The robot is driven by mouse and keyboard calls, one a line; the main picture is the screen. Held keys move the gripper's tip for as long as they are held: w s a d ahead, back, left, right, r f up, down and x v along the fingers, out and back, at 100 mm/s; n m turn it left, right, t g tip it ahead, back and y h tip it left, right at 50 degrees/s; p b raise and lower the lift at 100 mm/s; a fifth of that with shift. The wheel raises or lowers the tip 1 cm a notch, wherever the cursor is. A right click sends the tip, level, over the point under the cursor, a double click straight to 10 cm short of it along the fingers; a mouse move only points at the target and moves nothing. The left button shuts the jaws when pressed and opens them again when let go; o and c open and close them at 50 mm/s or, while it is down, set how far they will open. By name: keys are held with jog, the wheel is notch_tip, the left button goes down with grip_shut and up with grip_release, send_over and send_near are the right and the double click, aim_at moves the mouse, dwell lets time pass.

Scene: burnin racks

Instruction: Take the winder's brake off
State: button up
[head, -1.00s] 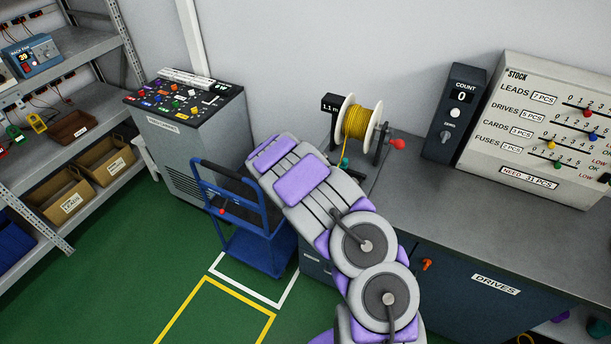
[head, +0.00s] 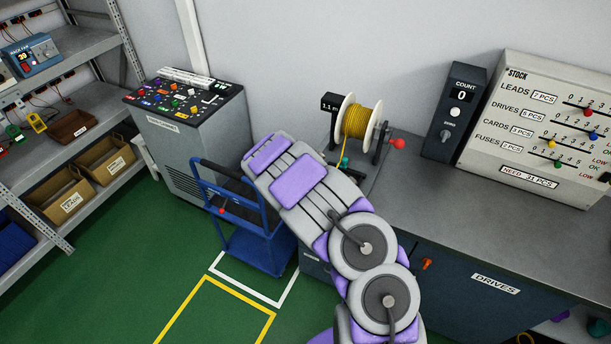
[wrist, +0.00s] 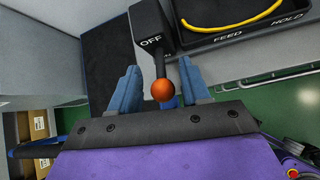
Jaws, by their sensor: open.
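The winder (head: 358,121) stands at the bench's left end, with a spool of yellow wire, a red knob (head: 397,143) on its right and a small "1.1 m" display. In the wrist view, a dark lever with an orange ball knob (wrist: 162,90) sticks out of a black block (wrist: 152,30) marked "OFF". I cannot tell whether it points at that mark. My gripper (wrist: 158,68) is open, its blue fingers on either side of the knob, with gaps visible. In the head view my gripper is hidden behind my arm.
A black tray (wrist: 235,36) marked "FEED" and "HOLD", with yellow wire, lies beside the lever. A blue cart (head: 252,250) and grey cabinet (head: 180,130) stand left. The bench top (head: 450,205) is mostly clear; a count box (head: 455,112) and stock board (head: 540,130) stand behind.

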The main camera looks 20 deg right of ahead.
jog(key=p+v, duration=0.1)
jog(key=v, duration=1.5)
jog(key=shift+a+p, duration=0.2)
jog(key=shift+p, duration=0.15)
jog(key=shift+r, duration=0.15)
jog(key=s+d+r+m+h+b, duration=0.25)
jog(key=s+d+r+m, duration=0.35)
jog(key=r, duration=0.3)
jog(key=s+d+r+m+g+b, duration=0.2)
jog(key=s+r+m+g, duration=0.2)
jog(key=s+m, duration=0.7)
jog(key=s+a+f+m+g+y+b, duration=0.1)
jog(key=s+a+m+g+y, duration=0.1)
jog(key=s+a, duration=0.7)
jog(key=s+a+f+m+g+y+b, duration=0.2)
jog(key=s+a+m+y, duration=0.2)
jog(key=s, duration=1.2)
jog(key=a+y, duration=0.3)
jog(key=a, duration=0.2)
jog(key=shift+a+f+m, duration=0.3)
jog(key=shift+a+m, duration=0.05)
jog(key=shift+m, duration=0.05)
